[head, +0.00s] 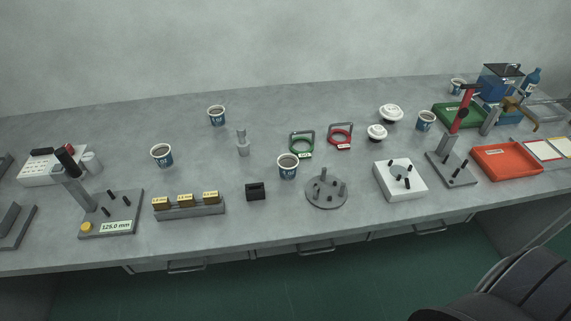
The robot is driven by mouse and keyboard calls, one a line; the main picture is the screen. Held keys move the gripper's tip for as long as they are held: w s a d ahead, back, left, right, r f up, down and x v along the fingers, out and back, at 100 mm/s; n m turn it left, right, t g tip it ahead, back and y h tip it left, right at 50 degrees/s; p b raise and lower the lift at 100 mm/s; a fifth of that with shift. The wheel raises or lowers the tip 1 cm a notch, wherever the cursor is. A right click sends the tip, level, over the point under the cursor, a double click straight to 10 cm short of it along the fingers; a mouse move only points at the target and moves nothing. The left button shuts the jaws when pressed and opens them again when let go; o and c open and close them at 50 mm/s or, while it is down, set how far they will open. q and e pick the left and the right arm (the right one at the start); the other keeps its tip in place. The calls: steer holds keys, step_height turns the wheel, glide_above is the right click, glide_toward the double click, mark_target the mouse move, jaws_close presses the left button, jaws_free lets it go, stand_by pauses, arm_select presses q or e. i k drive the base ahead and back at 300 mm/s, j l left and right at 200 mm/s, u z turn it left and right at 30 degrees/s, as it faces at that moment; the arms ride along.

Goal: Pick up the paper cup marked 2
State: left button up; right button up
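Several blue-and-white paper cups with dark tops stand upright on the grey bench. One cup (168,158) is at the left, another cup (217,118) is farther back, and a third cup (287,171) is near the middle. Another cup (426,124) stands at the right beside a red-handled stand, and one more cup (457,89) is at the far right back. The marks on the cups are too small to read, so I cannot tell which is marked 2. Neither of my grippers is in view.
A gauge stand (110,210) reading about 125.0 mm, a gold-block rack (190,208), a round pegged plate (326,193) and a white pegged block (399,181) line the front. An orange tray (507,162) is at right.

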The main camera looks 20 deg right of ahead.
mark_target(287, 163)
steer(key=l, duration=0.75)
steer(key=k+l, duration=0.1)
steer(key=l, duration=0.6)
steer(key=u, duration=0.05)
